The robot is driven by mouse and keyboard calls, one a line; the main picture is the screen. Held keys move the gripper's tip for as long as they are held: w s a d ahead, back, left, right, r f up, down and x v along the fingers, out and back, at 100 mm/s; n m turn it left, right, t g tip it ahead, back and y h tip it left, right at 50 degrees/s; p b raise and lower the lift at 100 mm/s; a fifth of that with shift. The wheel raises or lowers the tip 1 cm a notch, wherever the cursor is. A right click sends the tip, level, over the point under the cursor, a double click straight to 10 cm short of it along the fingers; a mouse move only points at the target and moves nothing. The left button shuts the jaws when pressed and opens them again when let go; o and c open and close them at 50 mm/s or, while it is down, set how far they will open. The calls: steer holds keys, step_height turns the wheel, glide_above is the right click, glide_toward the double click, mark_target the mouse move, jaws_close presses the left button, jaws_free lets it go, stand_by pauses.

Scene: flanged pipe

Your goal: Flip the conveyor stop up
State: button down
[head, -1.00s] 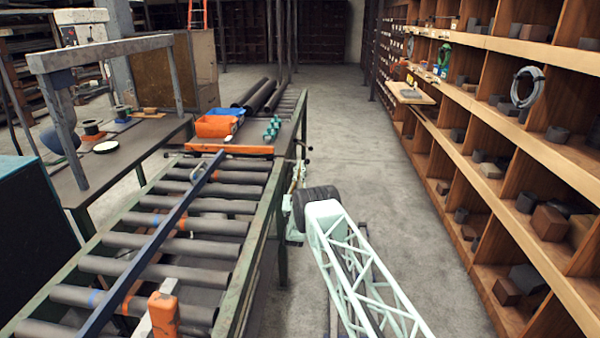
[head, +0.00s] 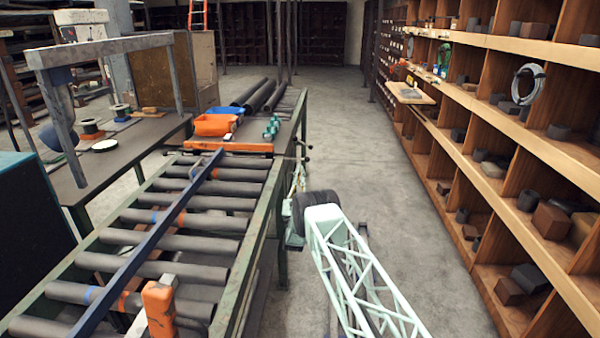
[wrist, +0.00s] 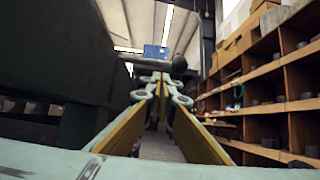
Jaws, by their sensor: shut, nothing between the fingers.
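The conveyor stop looks to be the orange bar (head: 228,147) lying across the far end of the rollers in the head view. A lever with a dark knob (head: 307,158) sticks out at its right end, beyond the conveyor's side rail. In the wrist view a dark rod with a round knob (wrist: 179,64) crosses just above and beyond my fingertips. My gripper (wrist: 162,80) is shut and empty, its yellow-sided fingers meeting at the tips. Whether they touch the rod cannot be told. In the head view my gripper (head: 299,172) is small, below the lever, partly behind my arm.
The roller conveyor (head: 245,262) runs along the left, with a blue diagonal bar (head: 160,232) over it. Orange (head: 213,125) and blue bins and green fittings (head: 271,128) stand beyond the stop. Wooden shelves (head: 480,150) line the right.

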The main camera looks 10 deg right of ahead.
steer(key=p+v, duration=0.2)
steer(key=v, duration=0.8)
steer(key=shift+f, duration=0.35)
steer(key=shift+s, duration=0.1)
